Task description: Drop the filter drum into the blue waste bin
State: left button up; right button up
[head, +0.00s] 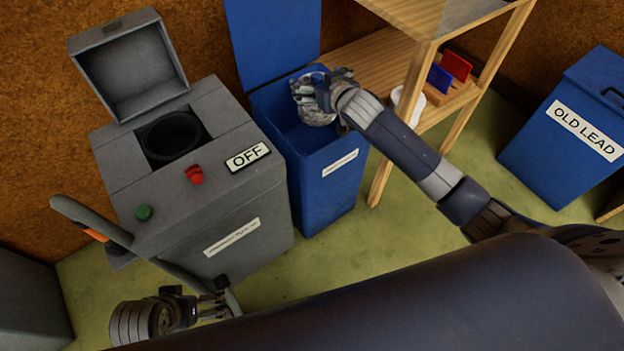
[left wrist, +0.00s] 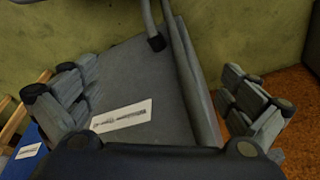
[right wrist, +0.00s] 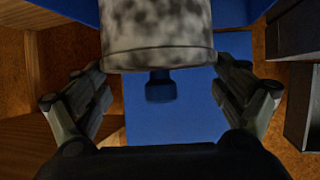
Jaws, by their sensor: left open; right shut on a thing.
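The filter drum (head: 317,113) is a mottled grey-white cylinder, partly covered by my right gripper in the head view. My right gripper (head: 322,92) is shut on it and holds it over the open mouth of the blue waste bin (head: 325,196). Whether the drum's lower end is below the rim is hard to tell. In the right wrist view the drum (right wrist: 160,30) shows beyond the fingers, with blue bin surfaces behind it. My left gripper (head: 212,300) is open and empty, low in front of the grey machine; it also shows in the left wrist view (left wrist: 157,80).
The grey machine (head: 250,235) stands left of the bin, its lid raised and its sign reading OFF. A wooden shelf (head: 400,55) with a white container (head: 411,106) stands close right of the bin. Another blue bin (head: 560,140), closed and marked OLD LEAD, is at the far right.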

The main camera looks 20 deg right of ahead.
pick_arm(q)
jog(key=shift+b+v, duration=0.85)
jog(key=shift+v, duration=1.15)
pick_arm(e)
jog(key=shift+f, duration=0.85)
pick_arm(q)
jog(key=shift+s+a, duration=0.1)
pick_arm(e)
jog(key=o, duration=1.3)
jog(key=shift+o, duration=0.2)
jog(key=shift+f, duration=0.1)
jog(key=shift+s, duration=0.1)
jog(key=v, duration=1.2)
